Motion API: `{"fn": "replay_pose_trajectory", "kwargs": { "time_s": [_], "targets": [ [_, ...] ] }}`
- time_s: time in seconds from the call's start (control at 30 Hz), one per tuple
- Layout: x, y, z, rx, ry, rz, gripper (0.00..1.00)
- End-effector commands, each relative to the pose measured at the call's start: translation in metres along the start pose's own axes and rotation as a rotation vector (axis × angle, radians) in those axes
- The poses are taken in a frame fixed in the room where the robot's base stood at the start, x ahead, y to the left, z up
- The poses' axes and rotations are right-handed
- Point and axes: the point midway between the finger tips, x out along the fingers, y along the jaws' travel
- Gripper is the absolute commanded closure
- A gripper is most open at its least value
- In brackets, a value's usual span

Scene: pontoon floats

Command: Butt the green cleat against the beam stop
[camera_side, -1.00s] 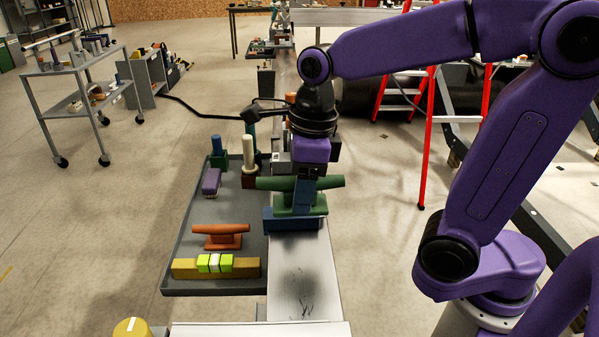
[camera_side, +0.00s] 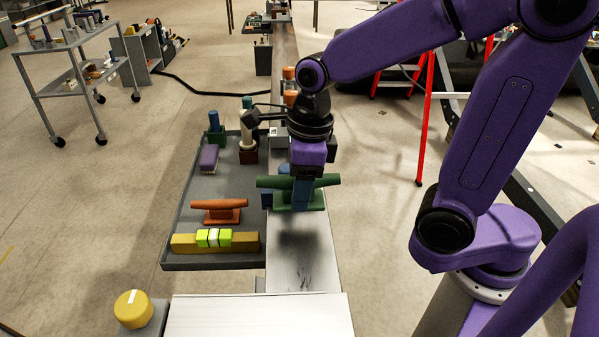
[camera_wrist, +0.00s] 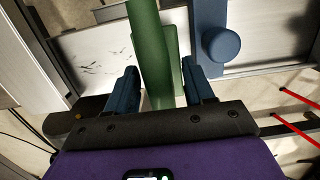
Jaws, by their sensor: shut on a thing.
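The green cleat (camera_side: 270,183) is a long bar on a short base. My gripper (camera_side: 302,190) is shut on it, with its blue fingers on either side in the wrist view (camera_wrist: 162,92). The cleat is over the pale beam (camera_side: 310,265). The blue stop (camera_side: 267,200) is mostly hidden behind the cleat in the side view. In the wrist view, the stop (camera_wrist: 209,62), with a round knob, is just right of the cleat. I cannot tell whether they touch, or whether the cleat's base rests on the beam.
A grey tray (camera_side: 178,243) left of the beam holds an orange cleat (camera_side: 219,212), a yellow block with a lime band (camera_side: 190,243), a purple brush (camera_side: 208,158) and upright posts. A yellow button (camera_side: 133,309) is at the front left. The beam's near part is clear.

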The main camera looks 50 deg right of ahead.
Motion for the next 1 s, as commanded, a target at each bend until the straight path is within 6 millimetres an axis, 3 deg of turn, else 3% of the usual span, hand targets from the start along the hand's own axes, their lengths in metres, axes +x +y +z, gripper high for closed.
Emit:
{"fn": "replay_pose_trajectory", "kwargs": {
  "time_s": [0.5,1.0],
  "targets": [
    [0.039,0.0,-0.005,0.0,0.0,0.001,0.86],
    [0.045,0.0,-0.005,0.0,-0.001,0.0,0.86]
  ]
}}
